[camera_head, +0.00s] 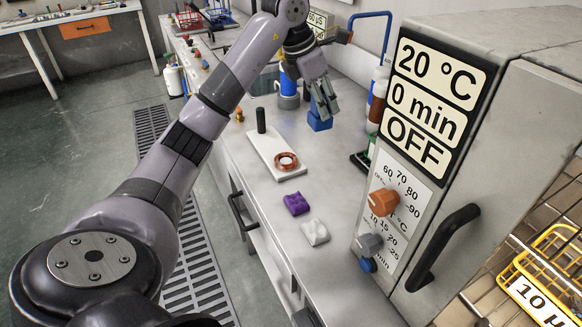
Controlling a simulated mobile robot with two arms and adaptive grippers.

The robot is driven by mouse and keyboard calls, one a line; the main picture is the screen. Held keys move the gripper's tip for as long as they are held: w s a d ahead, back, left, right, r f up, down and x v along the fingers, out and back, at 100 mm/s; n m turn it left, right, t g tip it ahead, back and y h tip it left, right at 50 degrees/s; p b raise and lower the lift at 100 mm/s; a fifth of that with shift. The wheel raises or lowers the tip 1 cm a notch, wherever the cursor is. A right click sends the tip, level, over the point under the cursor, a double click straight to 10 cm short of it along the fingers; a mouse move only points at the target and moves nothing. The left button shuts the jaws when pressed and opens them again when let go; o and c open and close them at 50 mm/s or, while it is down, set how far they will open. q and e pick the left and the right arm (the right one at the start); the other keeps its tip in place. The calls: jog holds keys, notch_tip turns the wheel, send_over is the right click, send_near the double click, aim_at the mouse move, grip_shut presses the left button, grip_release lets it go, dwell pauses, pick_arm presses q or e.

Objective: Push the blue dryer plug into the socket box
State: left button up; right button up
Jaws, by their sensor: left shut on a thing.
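My left gripper (325,103) reaches over the far part of the grey counter, fingers pointing down. It is shut on a blue block (319,122), which looks like the blue dryer plug. The fingers hide its top; whether its underside touches the counter is hard to tell. The dryer (478,120) stands at the right, its panel reading 20 °C, 0 min, OFF. I cannot pick out the socket box for certain. My right gripper is not in view.
A purple block (297,204) and a white block (315,232) lie on the counter's near part. A white plate (260,158) holds a dark upright post and a copper-coloured ring (286,161). A yellow wire basket (553,262) is at the lower right.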

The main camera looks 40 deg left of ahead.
pick_arm(q)
jog(key=shift+s+a+f+n, duration=0.15)
jog(key=shift+a+f+n, duration=0.05)
jog(key=shift+a+n, duration=0.2)
notch_tip(320, 180, down, 20)
jog(key=shift+a+r+p, duration=0.1)
jog(key=shift+r+p, duration=0.1)
jog(key=shift+p, duration=0.1)
jog(key=shift+f, duration=0.2)
jog(key=o, duration=1.2)
